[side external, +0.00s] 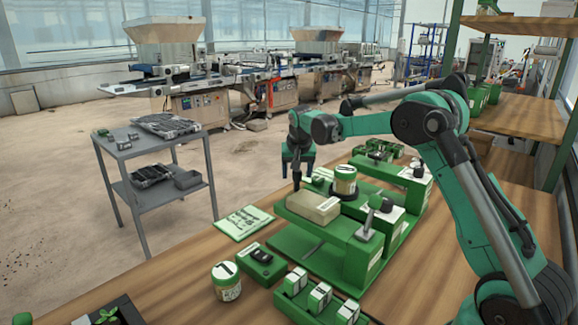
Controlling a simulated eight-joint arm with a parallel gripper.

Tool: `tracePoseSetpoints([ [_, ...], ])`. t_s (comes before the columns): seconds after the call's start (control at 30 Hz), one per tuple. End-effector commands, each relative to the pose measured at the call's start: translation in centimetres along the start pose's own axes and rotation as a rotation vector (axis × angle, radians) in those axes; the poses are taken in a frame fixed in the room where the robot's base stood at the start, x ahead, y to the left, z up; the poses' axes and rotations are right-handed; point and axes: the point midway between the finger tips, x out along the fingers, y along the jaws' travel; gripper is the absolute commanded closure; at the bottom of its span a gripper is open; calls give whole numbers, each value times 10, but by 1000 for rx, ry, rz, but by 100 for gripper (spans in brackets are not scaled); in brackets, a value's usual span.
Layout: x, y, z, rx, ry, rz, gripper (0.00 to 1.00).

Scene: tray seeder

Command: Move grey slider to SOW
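A green seeder unit (352,262) stands on the wooden bench, with a beige-grey block (313,207) on its top. A grey lever-like piece (365,228) stands on the front right of the unit. I cannot tell for sure which part is the grey slider, and no SOW mark is readable at this size. My gripper (297,172) points down above the far left end of the beige-grey block. Its fingers are small here, and I cannot tell whether they are open or hold anything.
A green box with a black switch (262,262), a card (243,222) and a rack of labelled packets (318,298) lie near. A grey cart (150,145) stands left.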

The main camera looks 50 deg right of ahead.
Motion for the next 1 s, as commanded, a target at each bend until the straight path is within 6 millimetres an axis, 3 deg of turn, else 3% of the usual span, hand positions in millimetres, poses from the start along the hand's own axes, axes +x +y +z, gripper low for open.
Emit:
tracePoseSetpoints([
  [0.3,-3,0,0,0,-1,0,36],
  [0.7,-54,0,0,0,-1,0,36],
  [1.0,-56,0,0,0,-1,0,36],
])
